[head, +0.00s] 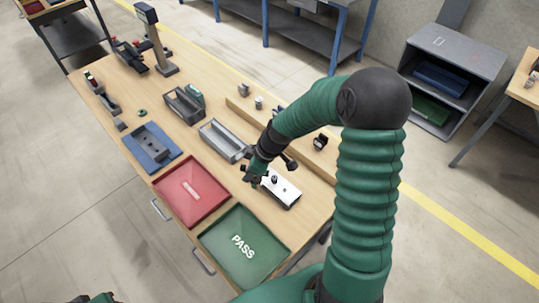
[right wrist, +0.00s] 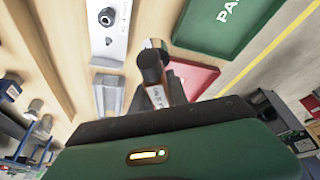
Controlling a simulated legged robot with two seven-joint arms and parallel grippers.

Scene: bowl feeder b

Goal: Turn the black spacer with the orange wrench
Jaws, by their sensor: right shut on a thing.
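A white block (head: 283,191) lies on the bench, and the black spacer (head: 274,179) stands on its top. In the right wrist view the spacer (right wrist: 106,17) shows as a dark hexagonal piece with a hole, on the pale block (right wrist: 108,42). My right gripper (head: 254,175) is over the block's left end, close to the spacer. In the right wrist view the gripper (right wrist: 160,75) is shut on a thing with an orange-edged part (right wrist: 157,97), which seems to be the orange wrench. Its far end is mostly hidden by the fingers. Only a piece of my left arm shows.
The green PASS tray (head: 243,245) and the red tray (head: 191,190) lie left of the block. A grey bin (head: 224,140) stands behind the gripper. A blue mat (head: 152,147) with a grey part lies farther left. A wooden ledge (head: 310,160) runs along the right side.

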